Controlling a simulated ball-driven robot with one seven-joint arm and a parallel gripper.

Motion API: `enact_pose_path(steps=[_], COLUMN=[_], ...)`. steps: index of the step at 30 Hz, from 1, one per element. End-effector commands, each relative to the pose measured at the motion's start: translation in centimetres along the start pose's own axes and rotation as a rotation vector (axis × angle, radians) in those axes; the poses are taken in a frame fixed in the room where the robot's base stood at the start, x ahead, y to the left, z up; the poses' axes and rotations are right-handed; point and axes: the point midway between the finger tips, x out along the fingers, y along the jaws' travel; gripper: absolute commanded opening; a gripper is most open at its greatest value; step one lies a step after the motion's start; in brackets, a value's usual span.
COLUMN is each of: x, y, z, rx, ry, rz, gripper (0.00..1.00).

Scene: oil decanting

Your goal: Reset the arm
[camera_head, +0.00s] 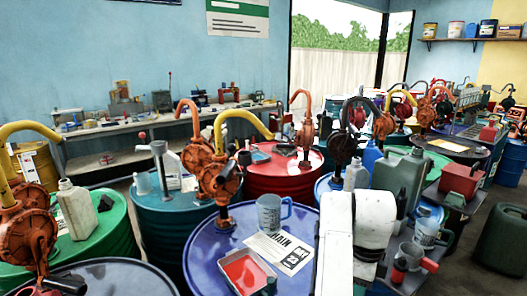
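My white arm rises from the bottom edge, right of the middle, in front of the blue drum (215,262). Only thick white links show. I see no gripper fingers, so I cannot see what my gripper holds, if anything. The arm hides part of the blue drum's right side and what lies behind it. On that drum stand an orange rotary pump (217,180) with a yellow spout, a clear measuring jug (270,213), a printed sheet (282,252) and a shallow tray with red liquid (245,273).
Drums with hand pumps crowd both sides, including a green drum (102,240), a teal drum (165,212) and a red drum (285,176). Close right of my arm are a grey-green jerrycan (402,180), a jug (426,230) and a red box (461,181). A dark green can (503,240) stands at far right.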

Motion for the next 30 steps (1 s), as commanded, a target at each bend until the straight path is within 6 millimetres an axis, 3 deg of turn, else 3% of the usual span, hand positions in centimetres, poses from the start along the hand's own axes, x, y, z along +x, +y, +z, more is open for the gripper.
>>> enact_pose_path(steps=[8, 16, 23, 30], x=[3.7, 9.3, 13.9, 17.3], y=[0.5, 3.2, 8.8, 17.4], z=[-4.7, -12.2, -18.1, -22.1], rx=[-0.161, -0.505, -0.938, -1.419], ry=[0.047, 0.131, 0.187, 0.172], rz=[-0.040, -0.079, -0.077, -0.051], gripper=[0.43, 0.43, 0.43, 0.43])
